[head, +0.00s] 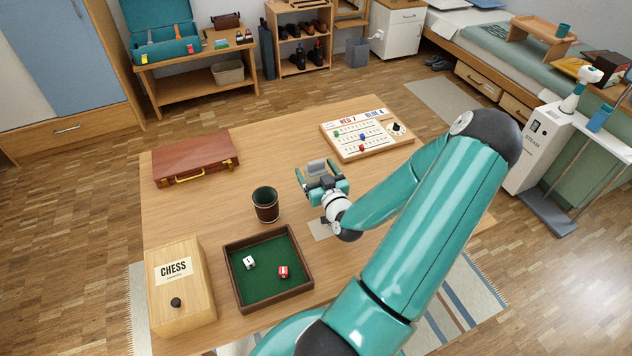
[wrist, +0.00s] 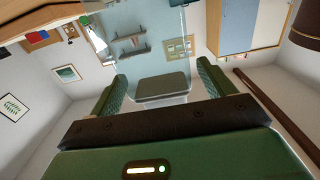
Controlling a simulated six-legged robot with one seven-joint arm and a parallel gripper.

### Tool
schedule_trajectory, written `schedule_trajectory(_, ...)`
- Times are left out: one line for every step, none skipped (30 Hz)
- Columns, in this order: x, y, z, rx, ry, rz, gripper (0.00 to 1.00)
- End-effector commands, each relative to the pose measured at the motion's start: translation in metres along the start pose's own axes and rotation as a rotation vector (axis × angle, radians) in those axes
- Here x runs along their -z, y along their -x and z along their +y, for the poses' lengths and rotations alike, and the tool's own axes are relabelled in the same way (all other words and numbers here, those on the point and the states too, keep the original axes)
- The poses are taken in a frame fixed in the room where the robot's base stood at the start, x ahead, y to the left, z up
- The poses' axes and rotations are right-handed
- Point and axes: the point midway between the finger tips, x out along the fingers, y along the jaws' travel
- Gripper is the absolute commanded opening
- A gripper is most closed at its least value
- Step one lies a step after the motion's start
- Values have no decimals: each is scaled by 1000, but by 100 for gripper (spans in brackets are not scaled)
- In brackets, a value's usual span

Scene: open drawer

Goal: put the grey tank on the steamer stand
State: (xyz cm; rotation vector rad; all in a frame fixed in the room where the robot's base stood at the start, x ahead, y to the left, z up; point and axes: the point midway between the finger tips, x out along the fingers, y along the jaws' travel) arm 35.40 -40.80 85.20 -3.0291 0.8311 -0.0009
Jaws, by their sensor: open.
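My gripper (head: 322,184) is above the middle of the table, with its two fingers apart. A grey block-like part (head: 316,167), which looks like part of the grey tank, shows at the fingers. In the wrist view a grey block (wrist: 162,88) lies between the two green fingers, with a see-through bluish-grey body beyond it. I cannot tell whether the fingers touch it.
The table (head: 205,215) holds a brown case (head: 196,158), a dark cup (head: 265,204), a green-lined dice tray (head: 240,303), a chess box (head: 179,285) and a scoreboard (head: 345,146). A bed (head: 500,45) is behind the stand. Floor between table and stand is clear.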

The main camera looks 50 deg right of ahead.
Motion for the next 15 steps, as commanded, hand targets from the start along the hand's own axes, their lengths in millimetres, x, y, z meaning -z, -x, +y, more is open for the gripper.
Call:
schedule_trajectory(0,-8,0,0,-1,1,82)
schedule_trajectory(0,-12,0,0,0,0,82)
schedule_trajectory(0,-16,0,-1,1,1,82)
schedule_trajectory(0,-18,0,0,1,1,82)
schedule_trajectory(0,-20,0,0,1,1,82)
schedule_trajectory(0,-21,0,0,0,0,82)
schedule_trajectory(0,-21,0,0,0,-1,82)
schedule_trajectory(0,-21,0,0,1,-1,82)
schedule_trajectory(0,-21,0,0,1,-1,82)
schedule_trajectory(0,-21,0,0,1,-1,82)
schedule_trajectory(0,-21,0,0,1,-1,82)
schedule_trajectory(0,-21,0,0,1,-1,80)
schedule_trajectory(0,-21,0,0,1,-1,74)
schedule_trajectory(0,-21,0,0,1,-1,68)
schedule_trajectory(0,-21,0,0,1,-1,60)
